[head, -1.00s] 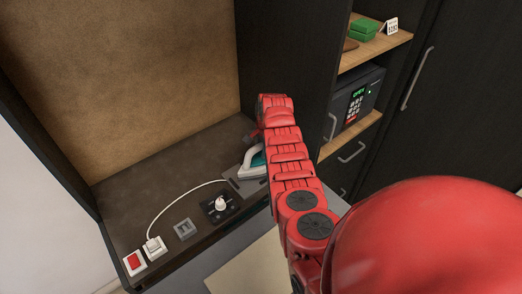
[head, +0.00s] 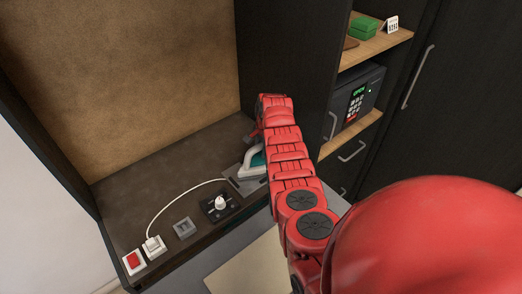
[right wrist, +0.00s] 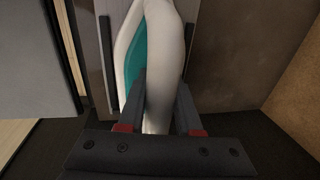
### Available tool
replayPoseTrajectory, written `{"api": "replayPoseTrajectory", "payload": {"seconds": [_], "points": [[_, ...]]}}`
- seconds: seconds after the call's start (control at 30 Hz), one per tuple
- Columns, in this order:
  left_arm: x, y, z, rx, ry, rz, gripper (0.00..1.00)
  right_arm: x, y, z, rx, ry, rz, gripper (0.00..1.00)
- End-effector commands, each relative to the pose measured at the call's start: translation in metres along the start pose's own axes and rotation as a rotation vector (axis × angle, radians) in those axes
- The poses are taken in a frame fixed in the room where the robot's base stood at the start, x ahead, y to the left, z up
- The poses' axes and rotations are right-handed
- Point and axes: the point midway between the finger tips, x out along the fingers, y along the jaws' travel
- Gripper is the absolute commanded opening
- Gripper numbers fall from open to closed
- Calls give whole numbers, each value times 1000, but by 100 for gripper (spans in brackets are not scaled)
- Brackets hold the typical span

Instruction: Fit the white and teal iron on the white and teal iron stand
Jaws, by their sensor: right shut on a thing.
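The white and teal iron (head: 252,161) is at the right end of the dark vanity top, partly hidden by my right arm. In the right wrist view, the iron (right wrist: 166,55) shows its white handle and teal body. My right gripper (right wrist: 161,105) is shut on the white handle. A grey plate, which looks like the iron stand (head: 238,182), lies under the iron; its edge also shows in the right wrist view (right wrist: 105,58). I cannot tell whether the iron is fully seated on it. My left gripper is not in view.
A white cord (head: 178,194) curves from the iron to a white socket (head: 154,246). A red switch (head: 134,262), a grey square piece (head: 184,228) and a black dial panel (head: 219,206) line the front edge. A dark cabinet wall (head: 284,60) stands close behind my arm.

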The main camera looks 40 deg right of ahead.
Motion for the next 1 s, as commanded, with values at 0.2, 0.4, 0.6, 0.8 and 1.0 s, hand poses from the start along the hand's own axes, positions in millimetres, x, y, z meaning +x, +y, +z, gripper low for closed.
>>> {"api": "replayPoseTrajectory", "payload": {"seconds": [0.2,0.4,0.6,0.8,1.0], "points": [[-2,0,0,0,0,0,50,2,-1,0,0,2,-4,0],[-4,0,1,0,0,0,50,4,-1,0,0,2,-4,0],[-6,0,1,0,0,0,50,6,0,0,0,2,-4,0],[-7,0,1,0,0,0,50,8,0,0,0,1,-3,35],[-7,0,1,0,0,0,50,8,1,0,0,0,-1,68]]}}
